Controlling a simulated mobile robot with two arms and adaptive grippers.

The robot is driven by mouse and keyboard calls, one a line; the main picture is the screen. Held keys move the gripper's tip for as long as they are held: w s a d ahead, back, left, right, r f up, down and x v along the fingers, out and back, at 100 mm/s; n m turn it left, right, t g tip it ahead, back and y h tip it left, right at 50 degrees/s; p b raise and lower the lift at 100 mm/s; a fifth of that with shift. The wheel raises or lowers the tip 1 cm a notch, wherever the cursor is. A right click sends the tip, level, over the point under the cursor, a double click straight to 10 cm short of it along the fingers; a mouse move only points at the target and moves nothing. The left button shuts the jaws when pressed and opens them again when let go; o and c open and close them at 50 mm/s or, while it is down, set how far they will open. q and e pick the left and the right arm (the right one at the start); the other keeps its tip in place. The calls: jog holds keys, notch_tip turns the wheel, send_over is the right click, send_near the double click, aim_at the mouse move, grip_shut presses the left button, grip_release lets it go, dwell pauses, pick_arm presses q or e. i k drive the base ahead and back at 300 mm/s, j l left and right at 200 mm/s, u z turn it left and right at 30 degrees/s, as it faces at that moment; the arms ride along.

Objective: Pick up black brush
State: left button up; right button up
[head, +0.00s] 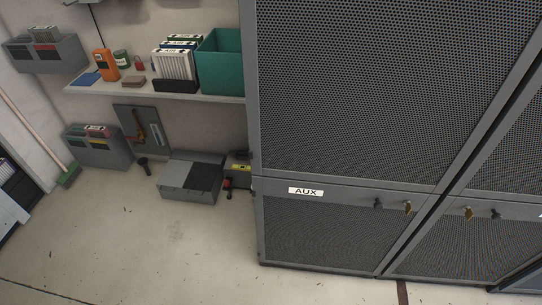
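I cannot pick out a black brush with certainty in the head view. A small black object (144,165) is on the floor between a grey wall bin and a grey case; it is too small to tell whether it is a brush or a torch. A broom with a pale pink handle and a green head (69,176) leans at the left wall. Neither of my grippers is in view.
Tall grey mesh cabinets (350,90) labelled AUX fill the right side. A wall shelf (150,93) holds a teal bin (222,62), white binders and an orange device. A grey case (186,190) stands on the floor. The floor (150,250) in front is clear.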

aim_at(241, 155)
jog(key=i+j+z, duration=0.15)
jog(key=j+z, duration=0.2)
jog(key=i+j+z, duration=0.15)
jog(key=z, duration=0.25)
jog(key=j+z, duration=0.35)
jog(key=j, duration=0.15)
jog(key=i+j+z, duration=0.1)
jog(key=j+z, duration=0.3)
